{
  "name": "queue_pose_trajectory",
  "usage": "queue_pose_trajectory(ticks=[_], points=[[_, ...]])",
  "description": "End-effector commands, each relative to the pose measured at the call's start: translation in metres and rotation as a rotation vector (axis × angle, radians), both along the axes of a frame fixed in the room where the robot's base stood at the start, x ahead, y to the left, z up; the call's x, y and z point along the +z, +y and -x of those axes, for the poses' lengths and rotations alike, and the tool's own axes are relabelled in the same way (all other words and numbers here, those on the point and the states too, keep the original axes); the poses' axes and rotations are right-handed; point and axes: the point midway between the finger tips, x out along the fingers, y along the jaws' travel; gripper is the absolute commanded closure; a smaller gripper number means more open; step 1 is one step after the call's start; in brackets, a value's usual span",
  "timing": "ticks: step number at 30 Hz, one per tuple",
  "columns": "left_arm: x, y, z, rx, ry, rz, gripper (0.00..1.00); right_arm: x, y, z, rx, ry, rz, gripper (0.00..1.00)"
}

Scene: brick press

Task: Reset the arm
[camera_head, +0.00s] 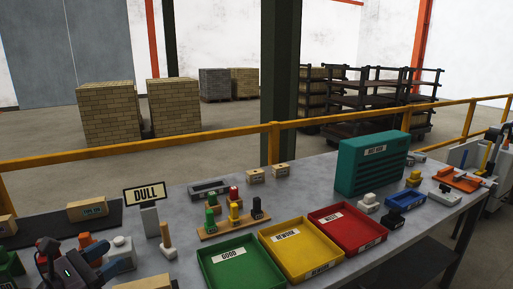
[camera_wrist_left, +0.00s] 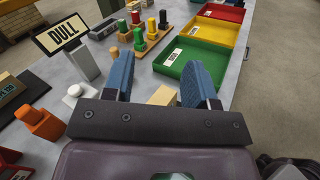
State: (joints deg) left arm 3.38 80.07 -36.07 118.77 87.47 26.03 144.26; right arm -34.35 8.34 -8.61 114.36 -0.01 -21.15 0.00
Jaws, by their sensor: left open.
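My left gripper (camera_head: 85,262) is at the lower left of the head view, low over the near left part of the workbench. In the left wrist view its two blue fingers (camera_wrist_left: 160,78) stand apart with nothing held between them. A pale block (camera_wrist_left: 163,96) shows beyond the gap, partly hidden by the gripper. An orange block (camera_wrist_left: 40,123) and a white knobbed piece (camera_wrist_left: 76,94) lie to the left of the fingers. My right gripper is in neither view.
A sign reading DULL (camera_head: 147,194) stands near the arm. Green (camera_head: 240,280), yellow (camera_head: 328,270) and red (camera_head: 375,240) trays line the front. A rack of colored pegs (camera_head: 230,230) stands behind them. A teal box (camera_head: 370,165) stands farther right. A yellow rail (camera_head: 240,133) runs behind the bench.

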Motion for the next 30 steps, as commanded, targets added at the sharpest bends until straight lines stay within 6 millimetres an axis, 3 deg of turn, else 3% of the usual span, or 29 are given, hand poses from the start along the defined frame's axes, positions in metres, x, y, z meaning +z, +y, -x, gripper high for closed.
queue_pose_trajectory(ticks=[9,16,24,30], points=[[-0.059,-0.089,0.048,-0.231,-0.136,-0.471,0.48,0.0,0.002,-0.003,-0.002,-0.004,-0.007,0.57],[-0.094,-0.139,0.087,-0.39,-0.335,-0.932,0.48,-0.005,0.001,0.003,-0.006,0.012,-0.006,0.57],[-0.125,-0.16,0.12,-0.541,-0.518,-1.487,0.48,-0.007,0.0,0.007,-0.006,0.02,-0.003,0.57],[-0.145,-0.149,0.143,-0.703,-0.545,-1.877,0.48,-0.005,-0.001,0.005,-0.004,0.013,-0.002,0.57]])
